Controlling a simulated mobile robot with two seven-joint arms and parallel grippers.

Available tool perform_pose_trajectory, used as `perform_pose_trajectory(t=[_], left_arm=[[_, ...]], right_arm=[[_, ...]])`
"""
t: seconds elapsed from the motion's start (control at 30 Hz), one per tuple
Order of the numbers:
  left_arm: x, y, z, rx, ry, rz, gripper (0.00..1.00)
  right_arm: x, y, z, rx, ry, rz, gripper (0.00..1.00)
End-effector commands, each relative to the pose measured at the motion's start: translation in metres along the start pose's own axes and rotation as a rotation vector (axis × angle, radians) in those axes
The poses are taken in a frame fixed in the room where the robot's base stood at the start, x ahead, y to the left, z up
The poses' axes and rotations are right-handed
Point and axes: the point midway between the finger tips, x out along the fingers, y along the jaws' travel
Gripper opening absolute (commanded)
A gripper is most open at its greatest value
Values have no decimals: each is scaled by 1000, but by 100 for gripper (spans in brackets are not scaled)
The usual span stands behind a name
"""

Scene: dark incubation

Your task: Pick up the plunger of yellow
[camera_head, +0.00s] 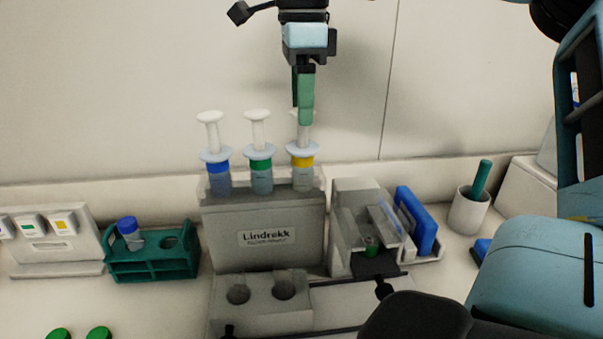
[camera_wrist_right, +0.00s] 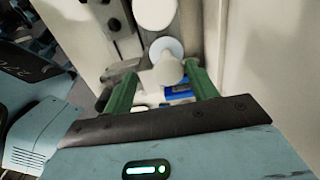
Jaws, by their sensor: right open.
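The yellow-banded syringe (camera_head: 302,161) stands upright at the right end of a row of three in the grey Lindrekk rack (camera_head: 225,236). Its white plunger (camera_head: 303,133) rises above a pale flange; the plunger's top is hidden behind my finger. My right gripper (camera_head: 304,112) points down at it from above with green fingers. In the right wrist view the two fingers are apart, and a white plunger head (camera_wrist_right: 164,74) shows in the gap between them. I cannot tell whether a finger touches it. My left gripper is out of view.
The blue-banded syringe (camera_head: 217,178) and the green-banded syringe (camera_head: 260,178) stand close to the left. A teal tube rack (camera_head: 150,268) is further left. A grey holder with a blue piece (camera_head: 416,220) and a white cup (camera_head: 469,211) stand right. The wall is close behind.

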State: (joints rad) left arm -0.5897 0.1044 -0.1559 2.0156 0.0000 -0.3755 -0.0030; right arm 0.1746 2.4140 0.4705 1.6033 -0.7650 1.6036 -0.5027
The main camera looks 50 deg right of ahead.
Motion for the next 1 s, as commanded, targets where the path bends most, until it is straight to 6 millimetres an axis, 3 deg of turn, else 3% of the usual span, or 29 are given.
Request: perform_pose_trajectory(t=[0.17, 0.4, 0.7, 1.0], left_arm=[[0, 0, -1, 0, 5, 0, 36], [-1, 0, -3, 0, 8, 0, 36], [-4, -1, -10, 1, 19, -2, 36], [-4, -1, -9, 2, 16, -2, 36]], right_arm=[[19, -1, -1, 0, 0, 2, 57], [27, -2, -1, 0, 1, 3, 57], [66, -8, -3, 1, 1, 4, 57], [74, -8, -3, 0, 0, 2, 57]])
